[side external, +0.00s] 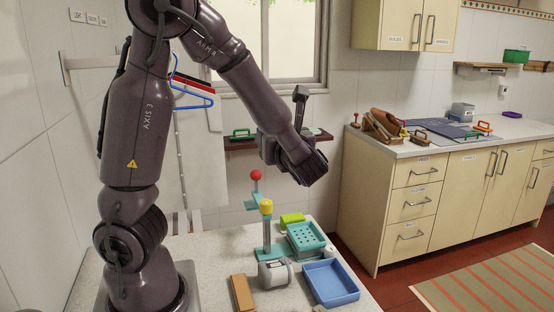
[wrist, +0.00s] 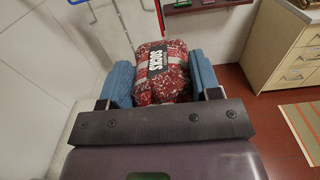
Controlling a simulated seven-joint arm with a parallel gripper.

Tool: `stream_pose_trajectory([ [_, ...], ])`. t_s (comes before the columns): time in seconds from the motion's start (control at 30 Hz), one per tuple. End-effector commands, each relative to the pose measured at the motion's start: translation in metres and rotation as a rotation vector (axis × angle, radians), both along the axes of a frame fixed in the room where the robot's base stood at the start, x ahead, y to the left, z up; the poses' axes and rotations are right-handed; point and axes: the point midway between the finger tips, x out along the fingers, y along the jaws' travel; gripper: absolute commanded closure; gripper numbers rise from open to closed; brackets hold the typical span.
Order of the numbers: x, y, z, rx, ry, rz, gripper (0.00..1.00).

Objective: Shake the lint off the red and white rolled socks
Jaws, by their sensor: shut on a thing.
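The red and white rolled socks (wrist: 163,76) show in the wrist view, with a black band lettered "SOCKS" around them. My gripper (wrist: 162,84) has its two blue fingers on either side of the socks and is shut on them. The socks are held up over the red floor, clear of any surface. In the side external view my gripper is hidden behind the end of my arm, and the socks do not show there. Lint cannot be made out on the socks.
A worktop (side external: 215,262) below holds a teal stand (side external: 267,235), a blue tray (side external: 330,282), a teal perforated basket (side external: 305,236) and a wooden block (side external: 242,293). A wall shelf (side external: 240,144) and hangers (side external: 192,92) are behind my arm. Cabinets (side external: 420,200) stand at right.

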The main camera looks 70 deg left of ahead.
Motion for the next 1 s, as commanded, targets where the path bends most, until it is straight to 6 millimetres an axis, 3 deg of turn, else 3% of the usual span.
stream_pose_trajectory([
  [0.07, 0.0, 0.0, 0.004, 0.0, -0.001, -0.001, 0.6],
  [0.17, 0.0, 0.0, -0.006, 0.003, 0.009, 0.0, 0.6],
  [0.5, -0.001, 0.0, -0.085, 0.003, 0.011, 0.001, 0.6],
  [0.6, 0.0, 0.0, -0.099, 0.002, 0.007, 0.0, 0.6],
  [1.0, 0.0, 0.0, -0.106, 0.0, 0.0, 0.0, 0.6],
])
